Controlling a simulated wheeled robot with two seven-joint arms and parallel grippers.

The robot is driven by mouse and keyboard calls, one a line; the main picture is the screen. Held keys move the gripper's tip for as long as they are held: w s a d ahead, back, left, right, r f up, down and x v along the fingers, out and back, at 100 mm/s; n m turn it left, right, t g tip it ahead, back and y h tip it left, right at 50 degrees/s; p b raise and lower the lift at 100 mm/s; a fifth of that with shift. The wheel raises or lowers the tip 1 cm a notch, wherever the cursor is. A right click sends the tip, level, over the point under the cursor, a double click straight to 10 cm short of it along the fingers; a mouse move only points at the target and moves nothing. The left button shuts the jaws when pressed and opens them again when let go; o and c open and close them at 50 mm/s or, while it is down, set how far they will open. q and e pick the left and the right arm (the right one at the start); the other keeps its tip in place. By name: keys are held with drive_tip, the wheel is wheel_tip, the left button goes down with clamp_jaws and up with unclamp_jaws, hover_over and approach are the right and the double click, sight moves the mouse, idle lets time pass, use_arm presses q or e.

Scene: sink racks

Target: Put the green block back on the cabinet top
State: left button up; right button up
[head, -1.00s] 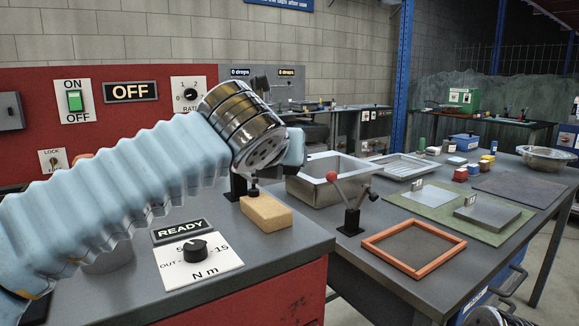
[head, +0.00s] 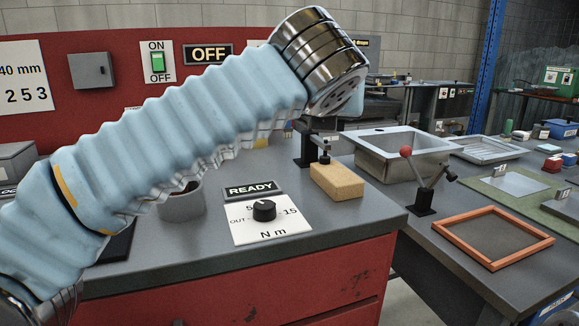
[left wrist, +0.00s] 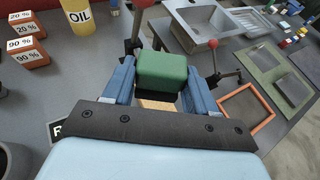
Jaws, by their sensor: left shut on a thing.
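The green block (left wrist: 162,70) shows in the left wrist view between the blue fingers of my left gripper (left wrist: 161,82). The gripper is shut on it, and a dark underside shows below the green. In the head view my left arm crosses above the cabinet top (head: 345,225), and its wrist hides the gripper and block. The cabinet top is a grey surface over red drawers. From the wrist camera, the block appears above a tan block (left wrist: 158,104), covering part of it. My right gripper is not in view.
On the cabinet top are the tan block (head: 337,181), a clamp stand, a READY sign (head: 252,190), a dial plate (head: 268,222) and a grey cup (head: 182,204). Labelled boxes (left wrist: 27,55) and an OIL can (left wrist: 80,15) stand at left. An orange frame (head: 493,238) lies right.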

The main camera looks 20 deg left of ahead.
use_arm(q)
drive_tip(key=s+a+r+n+g+y+b, duration=0.2)
drive_tip(key=s+a+n+y, duration=0.4)
drive_tip(key=a, duration=0.5)
drive_tip(key=y, duration=0.1)
hover_over(257, 168)
drive_tip(key=s, duration=0.2)
drive_tip(key=f, duration=0.5)
drive_tip(key=d+f, duration=0.1)
drive_tip(key=f, duration=0.2)
drive_tip(key=shift+w, duration=0.1)
drive_tip(key=shift+g, duration=0.3)
drive_tip(key=f, duration=0.1)
drive_tip(key=w+f, duration=0.1)
drive_tip(key=f, duration=0.2)
drive_tip(key=shift+w+a+f+b, duration=0.2)
drive_tip(key=shift+w+a+b, duration=0.15)
drive_tip(key=shift+a+b, duration=0.05)
drive_tip(key=shift+f, duration=0.35)
drive_tip(key=shift+f, duration=0.15)
drive_tip(key=o, duration=1.1)
